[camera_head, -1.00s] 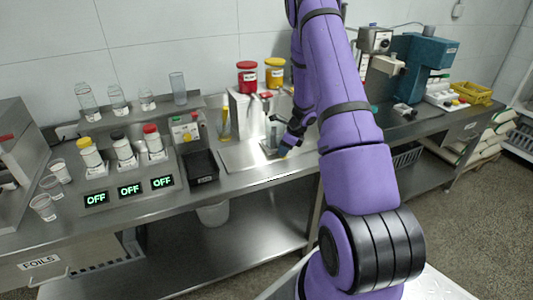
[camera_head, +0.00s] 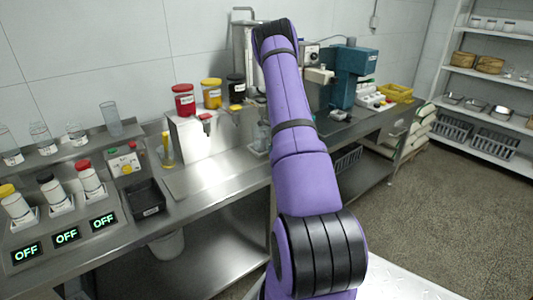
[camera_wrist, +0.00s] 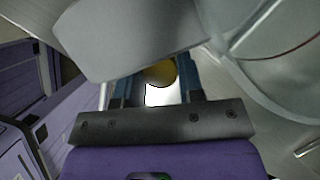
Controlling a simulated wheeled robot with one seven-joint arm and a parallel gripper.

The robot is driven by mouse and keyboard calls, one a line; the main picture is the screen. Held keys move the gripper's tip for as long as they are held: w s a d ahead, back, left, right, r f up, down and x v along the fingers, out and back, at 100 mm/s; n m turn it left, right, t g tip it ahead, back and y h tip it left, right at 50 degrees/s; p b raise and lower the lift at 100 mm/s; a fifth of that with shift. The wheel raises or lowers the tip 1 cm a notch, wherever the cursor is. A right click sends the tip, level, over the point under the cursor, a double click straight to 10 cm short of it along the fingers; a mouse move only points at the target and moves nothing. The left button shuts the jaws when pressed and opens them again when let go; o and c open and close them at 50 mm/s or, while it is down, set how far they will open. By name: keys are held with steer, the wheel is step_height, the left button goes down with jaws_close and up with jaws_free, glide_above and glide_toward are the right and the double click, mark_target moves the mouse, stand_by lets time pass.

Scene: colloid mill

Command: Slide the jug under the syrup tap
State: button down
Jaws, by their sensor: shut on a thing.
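A clear glass jug (camera_head: 262,136) stands at the back of the steel counter, partly hidden by my arm in the head view. In the wrist view a large curved clear wall (camera_wrist: 270,60), which looks like the jug, fills the right side. My gripper (camera_wrist: 155,88) shows in the wrist view with blue fingers, shut on the jug; the exact grip is unclear. My arm hides it in the head view. The white dispenser (camera_head: 190,143) carries red, yellow and black pots, with a red tap (camera_head: 206,117) and a yellow tap (camera_head: 237,107) in front. I cannot tell which is syrup.
A black bin (camera_head: 146,198) and bottles on scales reading OFF are at the left. A teal machine (camera_head: 352,75) and a yellow basket (camera_head: 396,93) stand at the right.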

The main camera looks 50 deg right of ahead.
steer(key=shift+d, duration=0.3)
steer(key=c, duration=0.7)
jaws_free()
steer(key=shift+c, duration=0.2)
steer(key=v, duration=1)
steer(key=shift+s+r, duration=0.25)
steer(key=shift+r, duration=0.05)
